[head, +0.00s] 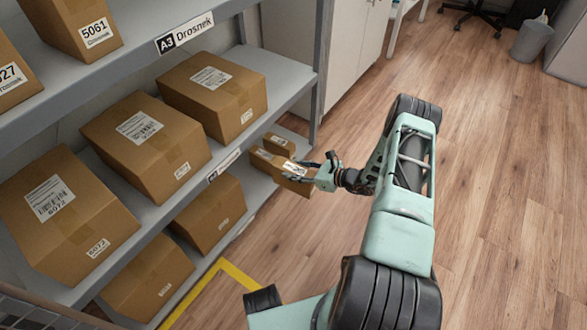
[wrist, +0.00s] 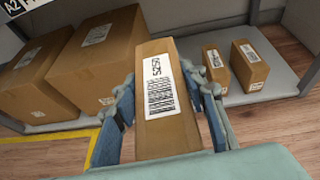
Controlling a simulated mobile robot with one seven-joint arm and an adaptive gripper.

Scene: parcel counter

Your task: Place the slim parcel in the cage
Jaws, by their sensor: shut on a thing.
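A slim brown parcel (wrist: 163,120) with a white barcode label stands between the two fingers of my gripper (wrist: 165,92) in the wrist view. The fingers press on its two long sides. In the head view my gripper (head: 308,170) holds the slim parcel (head: 293,186) at the front edge of the lower shelf. I cannot tell whether its underside touches anything. A dark wire-mesh edge (head: 40,312) shows at the bottom left corner of the head view. It may be part of the cage, whose inside is out of view.
Two small parcels (head: 262,155) (head: 279,144) stand on the lower shelf (wrist: 270,95) just behind the held one. Larger boxes (head: 145,143) fill the shelves at left, under the upper shelf edge (head: 180,38). Yellow tape (head: 237,274) marks the floor. Wooden floor (head: 490,200) at right is clear.

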